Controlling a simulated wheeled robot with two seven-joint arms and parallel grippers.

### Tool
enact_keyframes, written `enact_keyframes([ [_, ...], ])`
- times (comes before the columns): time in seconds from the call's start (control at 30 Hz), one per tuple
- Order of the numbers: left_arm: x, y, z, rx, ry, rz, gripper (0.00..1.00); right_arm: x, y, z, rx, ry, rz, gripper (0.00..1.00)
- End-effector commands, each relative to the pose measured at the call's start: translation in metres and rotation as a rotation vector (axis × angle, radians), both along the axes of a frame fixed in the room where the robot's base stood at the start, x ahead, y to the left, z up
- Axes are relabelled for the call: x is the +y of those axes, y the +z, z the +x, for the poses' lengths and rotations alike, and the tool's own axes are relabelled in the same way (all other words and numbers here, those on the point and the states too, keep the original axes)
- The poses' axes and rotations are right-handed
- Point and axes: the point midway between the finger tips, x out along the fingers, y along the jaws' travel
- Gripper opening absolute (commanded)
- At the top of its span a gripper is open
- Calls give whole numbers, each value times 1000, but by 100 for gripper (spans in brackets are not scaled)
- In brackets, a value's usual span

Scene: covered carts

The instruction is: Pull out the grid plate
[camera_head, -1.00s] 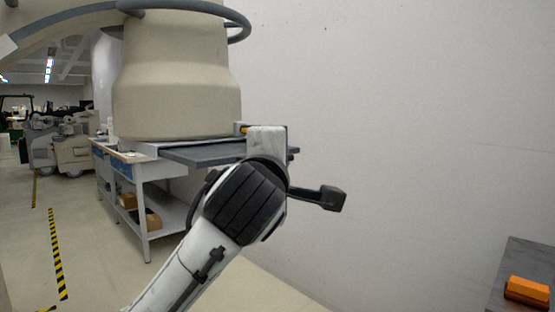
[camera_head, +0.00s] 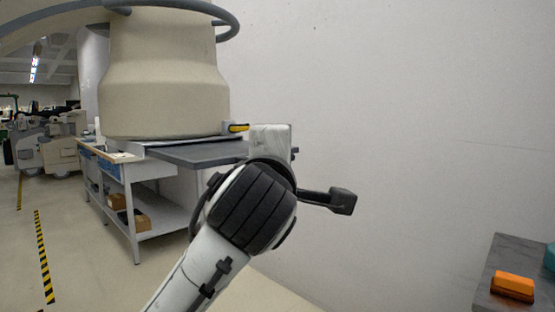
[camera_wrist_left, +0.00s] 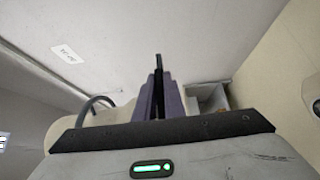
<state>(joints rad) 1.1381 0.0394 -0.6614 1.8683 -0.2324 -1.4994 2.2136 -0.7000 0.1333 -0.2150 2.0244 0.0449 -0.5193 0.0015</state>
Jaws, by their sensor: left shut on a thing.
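The grid plate (camera_head: 200,152) is a flat dark grey panel in the head view. It sticks out to the right from under the large beige machine column, level with the cart top. My left gripper (camera_head: 270,142) is at its right end, and my wrist hides the fingertips there. In the left wrist view my left gripper (camera_wrist_left: 158,100) is shut, with the thin dark edge of the grid plate (camera_wrist_left: 159,65) between its fingers. My right gripper is not in view.
The beige column (camera_head: 163,75) stands over a white cart (camera_head: 133,215) with boxes on its lower shelf. A plain wall (camera_head: 400,90) is behind and to the right. A dark table (camera_head: 490,270) with an orange object (camera_head: 513,287) is at lower right.

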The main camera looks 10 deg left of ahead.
Motion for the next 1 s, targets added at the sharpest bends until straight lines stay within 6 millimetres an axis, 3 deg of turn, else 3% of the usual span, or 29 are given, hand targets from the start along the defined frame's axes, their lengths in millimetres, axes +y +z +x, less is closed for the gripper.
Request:
enact_keyframes([
  [1.0, -25, 0, -19, -1, -2, 0, 0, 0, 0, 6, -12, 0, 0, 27],
])
